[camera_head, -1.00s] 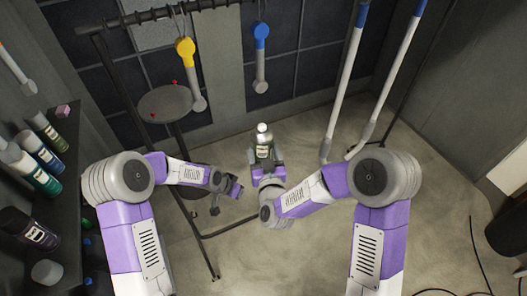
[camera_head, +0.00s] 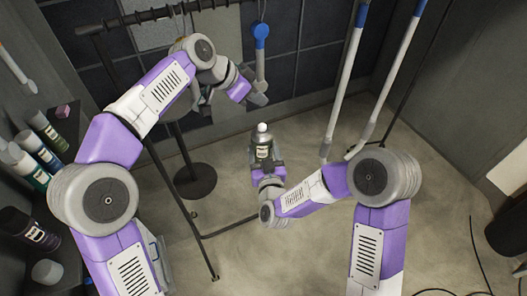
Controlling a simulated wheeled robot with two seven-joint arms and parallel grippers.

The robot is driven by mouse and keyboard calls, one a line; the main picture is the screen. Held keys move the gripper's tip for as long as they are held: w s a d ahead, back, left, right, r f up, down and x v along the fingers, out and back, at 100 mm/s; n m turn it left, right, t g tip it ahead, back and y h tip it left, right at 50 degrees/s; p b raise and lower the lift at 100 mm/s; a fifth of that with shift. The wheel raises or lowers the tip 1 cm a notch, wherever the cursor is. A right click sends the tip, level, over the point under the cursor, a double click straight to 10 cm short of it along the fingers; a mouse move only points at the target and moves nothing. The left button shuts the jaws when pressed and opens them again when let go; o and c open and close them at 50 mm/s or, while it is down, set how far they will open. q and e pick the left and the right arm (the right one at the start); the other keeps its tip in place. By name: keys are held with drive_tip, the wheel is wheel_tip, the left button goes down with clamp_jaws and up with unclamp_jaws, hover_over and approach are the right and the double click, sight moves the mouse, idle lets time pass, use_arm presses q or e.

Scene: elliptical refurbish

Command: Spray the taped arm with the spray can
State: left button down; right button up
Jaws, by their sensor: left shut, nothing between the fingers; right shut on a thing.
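A hanging arm piece with a blue upper joint (camera_head: 261,36) and a grey lower length hangs from the rack at the top centre. I cannot tell from here where tape lies on it. My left gripper (camera_head: 257,98) is shut and empty, close to the lower end of this piece; whether they touch is unclear. My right gripper (camera_head: 265,168) is shut on the spray can (camera_head: 263,147), a dark can with a pale label and white top, held upright at the centre, below the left gripper. The yellow-jointed hanging piece is hidden behind my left arm.
A black rack rail (camera_head: 160,14) runs along the top. A dark round stand base (camera_head: 195,181) is on the floor. Two blue-and-white poles (camera_head: 346,85) lean at the right. A dark shelf with several bottles (camera_head: 47,131) is at the left. Open floor lies centre right.

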sight(259, 126)
use_arm(q)
drive_tip(key=shift+s+d+f, duration=0.1)
drive_tip(key=shift+s+f, duration=0.05)
drive_tip(key=shift+f, duration=1.25)
drive_tip(key=shift+s+d+f, duration=0.1)
drive_tip(key=shift+f, duration=1.3)
drive_tip(key=shift+f, duration=0.15)
drive_tip(key=shift+f, duration=0.9)
use_arm(e)
drive_tip(key=shift+r, duration=0.2)
use_arm(q)
drive_tip(key=shift+r, duration=2.6)
